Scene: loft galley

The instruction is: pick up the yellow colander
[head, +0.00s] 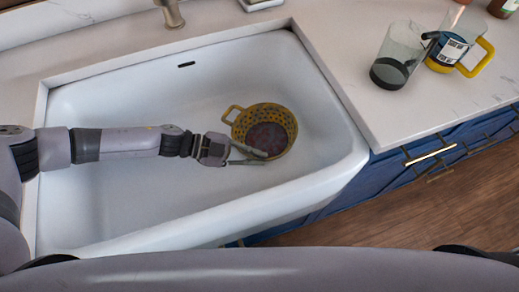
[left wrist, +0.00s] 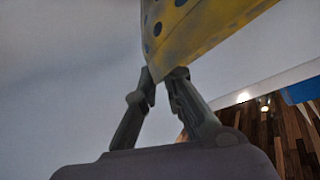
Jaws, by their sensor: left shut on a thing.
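The yellow colander (head: 279,114) sits in the white sink (head: 140,108), toward its right side. It is a round bowl with dark holes, a loop handle on its left and a dark purplish inside. My left gripper (head: 262,158) reaches in from the left and is shut on the near edge of the colander. In the left wrist view, the fingers (left wrist: 162,78) close on the lower corner of the colander (left wrist: 195,30), which fills the top. I cannot tell whether the colander is clear of the sink floor. My right gripper is not in view.
A faucet (head: 171,12) stands behind the sink. On the right counter (head: 340,35) are a clear glass with a dark base (head: 393,62) and a mug with a yellow handle (head: 479,58). Blue cabinets (head: 385,172) lie below. The sink's left part is empty.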

